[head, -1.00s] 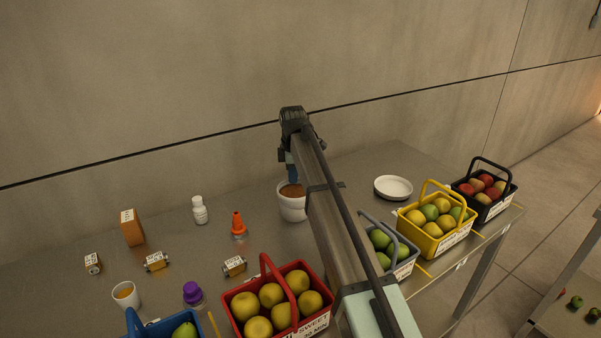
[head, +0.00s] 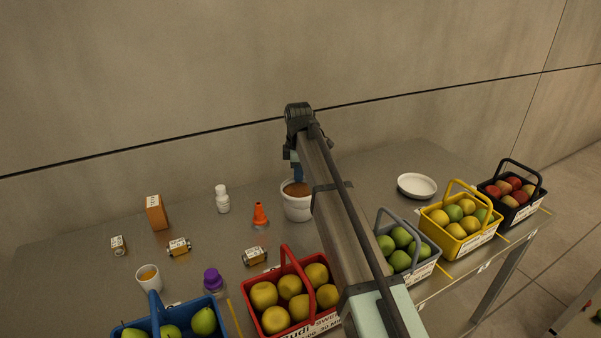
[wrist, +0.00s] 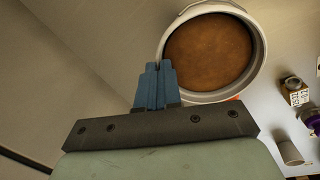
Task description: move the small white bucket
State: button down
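The small white bucket (head: 297,213) has brown contents and is near the back middle of the table, partly behind my arm in the head view. In the wrist view the bucket (wrist: 262,55) shows its round rim and part of a handle at the top. My gripper (head: 297,174) is at the bucket's rim. Its blue fingers (wrist: 157,66) are close together in the wrist view, pinching the rim at its left side. I cannot tell whether the bucket's base touches the table.
A white plate (head: 417,186) lies to the right. Fruit baskets, including a red one (head: 288,311) and a yellow one (head: 461,226), line the front edge. The wall is close behind.

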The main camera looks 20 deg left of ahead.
jog(key=c, duration=1.2)
grip_release()
jog(key=shift+c, duration=0.2)
notch_tip(320, 180, up, 14)
jog(key=s, duration=0.1)
jog(key=shift+s+d+f, duration=0.15)
jog(key=shift+s+d, duration=0.15)
jog(key=shift+s, duration=0.1)
